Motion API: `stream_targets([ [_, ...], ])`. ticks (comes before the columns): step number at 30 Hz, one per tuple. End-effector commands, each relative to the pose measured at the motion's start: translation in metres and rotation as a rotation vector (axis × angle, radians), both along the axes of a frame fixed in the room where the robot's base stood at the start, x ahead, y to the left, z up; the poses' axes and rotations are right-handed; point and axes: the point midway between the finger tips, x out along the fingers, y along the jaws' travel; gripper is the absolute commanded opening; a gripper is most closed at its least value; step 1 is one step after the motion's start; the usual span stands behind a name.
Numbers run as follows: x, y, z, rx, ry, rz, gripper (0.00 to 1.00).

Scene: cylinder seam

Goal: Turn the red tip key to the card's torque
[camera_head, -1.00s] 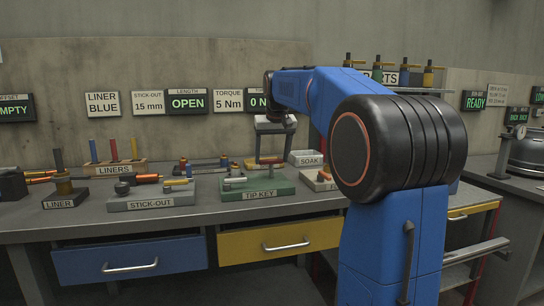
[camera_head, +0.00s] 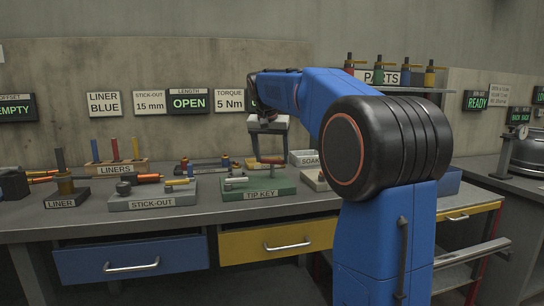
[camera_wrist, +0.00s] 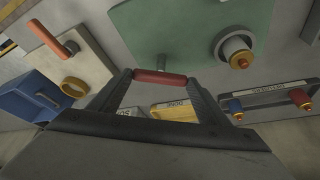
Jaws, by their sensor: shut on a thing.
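The red tip key (camera_head: 270,162) shows as a short red bar above the green TIP KEY block (camera_head: 285,188). My gripper (camera_head: 269,158) comes down over it from above. In the wrist view the red bar (camera_wrist: 160,77) lies across between the two fingertips, and my gripper (camera_wrist: 160,78) is shut on it. The green block (camera_wrist: 190,25) shows behind it; I cannot tell whether the key touches it. The torque card (camera_head: 229,100) reads 5 Nm. The display beside it is mostly hidden behind my arm.
The grey STICK-OUT block (camera_head: 150,196) and LINER stand (camera_head: 67,198) are to the left. The liners rack (camera_head: 118,168) is behind them. A parts shelf (camera_head: 395,88) is above.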

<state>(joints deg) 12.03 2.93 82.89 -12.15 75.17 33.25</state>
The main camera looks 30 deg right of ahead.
Motion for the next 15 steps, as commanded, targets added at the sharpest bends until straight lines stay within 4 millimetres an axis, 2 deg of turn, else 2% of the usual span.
stream_targets([
  [2,0.0,0.0,0.0005,0.0,-0.001,0.0,0.48],
  [3,0.0,0.0,0.0006,0.0,-0.001,0.001,0.75],
  [5,0.0,0.0,0.0005,0.0,-0.001,0.001,0.89],
  [15,-0.0004,0.0004,0.0018,0.0,-0.001,0.001,0.89],
])
